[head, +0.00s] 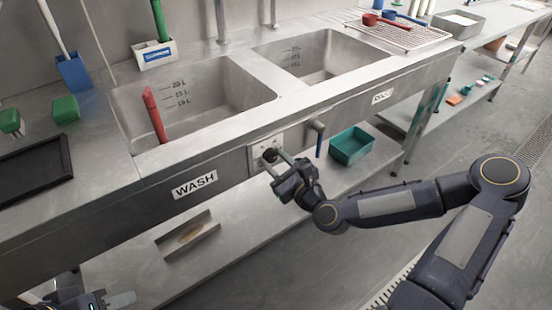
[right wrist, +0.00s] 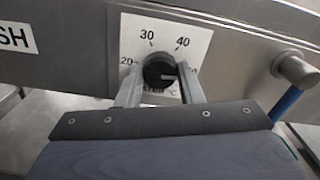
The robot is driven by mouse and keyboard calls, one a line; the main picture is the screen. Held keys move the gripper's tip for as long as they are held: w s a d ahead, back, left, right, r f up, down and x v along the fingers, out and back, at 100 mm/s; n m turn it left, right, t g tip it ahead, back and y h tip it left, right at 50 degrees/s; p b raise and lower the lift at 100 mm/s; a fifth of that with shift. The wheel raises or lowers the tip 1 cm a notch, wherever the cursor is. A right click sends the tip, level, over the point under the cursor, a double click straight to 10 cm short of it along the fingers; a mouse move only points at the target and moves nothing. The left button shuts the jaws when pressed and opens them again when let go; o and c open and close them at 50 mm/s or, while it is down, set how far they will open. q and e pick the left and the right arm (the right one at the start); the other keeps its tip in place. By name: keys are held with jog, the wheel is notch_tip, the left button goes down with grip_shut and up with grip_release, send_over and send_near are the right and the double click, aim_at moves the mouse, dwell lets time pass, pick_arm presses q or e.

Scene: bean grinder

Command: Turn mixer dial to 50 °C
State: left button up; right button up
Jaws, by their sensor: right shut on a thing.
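The mixer dial (right wrist: 158,71) is a round black knob on a white scale plate (right wrist: 133,38) on the front of the sink unit. The dial also shows in the head view (head: 270,155). The marks 20, 30 and 40 are readable; a mark at the right is partly hidden by a finger. The knob's white line points right, towards that mark. My right gripper (right wrist: 161,76) is shut on the dial, one finger on each side; it also shows in the head view (head: 274,164). My left gripper (head: 112,301) is partly in view at the bottom left, away from the dial.
A tap-like valve with a blue handle (head: 319,142) projects just right of the dial. A WASH label (head: 194,184) is on the left. Below, a shelf holds a teal bin (head: 351,146). Two sink basins lie above; a red-handled tool (head: 155,113) stands in the left one.

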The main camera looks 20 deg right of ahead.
jog(key=shift+m, duration=0.3)
dwell(0.4)
jog(key=o, duration=1)
jog(key=shift+c, duration=0.2)
jog(key=p+v, duration=0.1)
jog(key=v, duration=0.6)
jog(key=shift+s, duration=0.4)
jog(key=shift+d, duration=0.1)
